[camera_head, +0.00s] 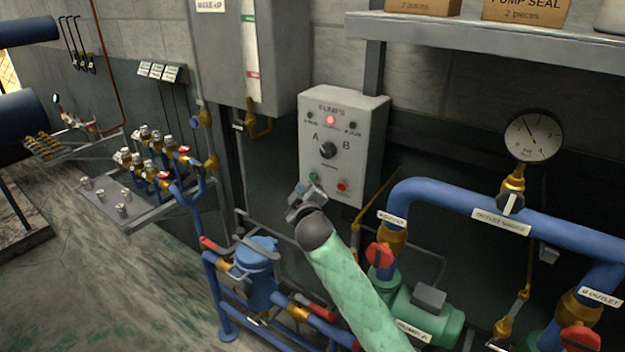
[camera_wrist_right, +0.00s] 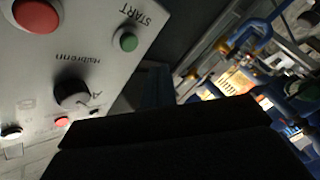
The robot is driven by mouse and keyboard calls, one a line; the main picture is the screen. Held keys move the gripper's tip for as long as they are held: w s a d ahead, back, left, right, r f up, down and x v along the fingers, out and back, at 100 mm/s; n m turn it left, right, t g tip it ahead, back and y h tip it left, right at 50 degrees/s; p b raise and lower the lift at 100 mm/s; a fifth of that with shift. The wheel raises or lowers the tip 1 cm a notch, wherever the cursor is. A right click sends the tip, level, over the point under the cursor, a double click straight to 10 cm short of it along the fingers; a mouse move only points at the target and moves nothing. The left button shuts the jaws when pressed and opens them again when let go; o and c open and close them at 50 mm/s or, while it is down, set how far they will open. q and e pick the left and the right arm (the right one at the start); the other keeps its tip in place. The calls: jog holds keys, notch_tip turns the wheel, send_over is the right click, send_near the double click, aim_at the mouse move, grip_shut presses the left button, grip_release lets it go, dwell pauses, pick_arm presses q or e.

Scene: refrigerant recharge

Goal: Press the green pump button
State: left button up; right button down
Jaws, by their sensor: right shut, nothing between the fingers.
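The green pump button (camera_head: 314,177) sits at the lower left of the grey pump control box (camera_head: 371,130). In the right wrist view the green button (camera_wrist_right: 128,42) shows beside the word START, uncovered. My right gripper (camera_head: 303,195) is in front of the box's lower left corner, just below and left of the button in the head view. It is shut and empty. Its dark fingers (camera_wrist_right: 165,112) fill the bottom of the wrist view, apart from the button in the picture; their depth to the panel is hard to tell. My left gripper is not in view.
A red button (camera_head: 342,186) is right of the green one, with a black A/B selector (camera_head: 326,149) and a lit red lamp (camera_head: 330,119) above. Blue pipes (camera_head: 470,203), a gauge (camera_head: 533,135) and green pump (camera_head: 425,315) stand right and below.

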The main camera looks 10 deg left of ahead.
aim_at(314, 176)
jog(key=w, duration=0.1)
jog(key=w+d, duration=0.1)
jog(key=w, duration=0.1)
dwell(0.4)
jog(key=shift+w+d+r, duration=0.1)
jog(key=shift+w, duration=0.1)
dwell(1.7)
jog(key=shift+w+d+p, duration=0.1)
jog(key=shift+w+p, duration=0.15)
jog(key=shift+p, duration=0.05)
jog(key=shift+w, duration=0.1)
dwell(0.4)
